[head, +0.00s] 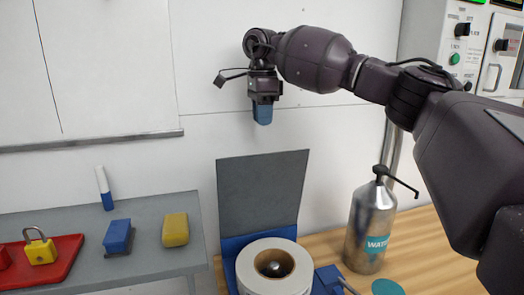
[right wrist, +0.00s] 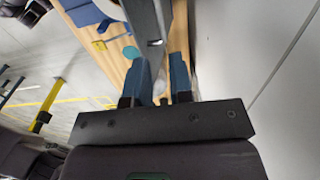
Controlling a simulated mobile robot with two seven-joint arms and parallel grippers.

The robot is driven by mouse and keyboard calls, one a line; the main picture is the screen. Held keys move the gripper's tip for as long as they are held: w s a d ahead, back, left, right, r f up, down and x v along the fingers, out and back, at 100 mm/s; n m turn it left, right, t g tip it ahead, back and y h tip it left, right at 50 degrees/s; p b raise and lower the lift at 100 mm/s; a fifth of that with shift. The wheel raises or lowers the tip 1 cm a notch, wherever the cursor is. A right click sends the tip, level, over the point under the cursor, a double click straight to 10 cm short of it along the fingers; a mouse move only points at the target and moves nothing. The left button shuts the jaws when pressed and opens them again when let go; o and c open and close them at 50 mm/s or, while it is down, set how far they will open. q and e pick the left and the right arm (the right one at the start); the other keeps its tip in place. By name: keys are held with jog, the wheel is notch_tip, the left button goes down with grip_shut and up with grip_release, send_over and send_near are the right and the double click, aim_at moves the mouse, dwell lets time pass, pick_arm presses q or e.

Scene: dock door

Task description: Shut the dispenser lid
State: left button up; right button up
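The dispenser has a blue base (head: 230,243) on the wooden bench. Its flat grey lid (head: 262,190) stands up at the back, tilted slightly backward, so the dispenser is open. A white tape roll (head: 273,268) sits in it. My right gripper (head: 263,118) points down above the lid's top edge, apart from it in the head view. In the right wrist view its two blue fingers (right wrist: 165,78) have a gap between them and hold nothing I can see. The lid (right wrist: 150,28) shows there as a narrow grey strip beyond the fingers. My left gripper is out of view.
A metal water bottle (head: 371,228) stands on the bench right of the dispenser. A grey shelf (head: 150,262) at left holds a blue block (head: 118,237), a yellow block (head: 175,229), a marker (head: 104,188) and a red tray (head: 62,268) with a padlock. The wall is close behind.

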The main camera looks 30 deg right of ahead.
notch_tip(320, 180, down, 9)
jog(key=shift+f+b, duration=0.1)
jog(key=shift+b, duration=0.5)
jog(key=shift+s, duration=0.1)
jog(key=shift+c, duration=0.5)
grip_shut()
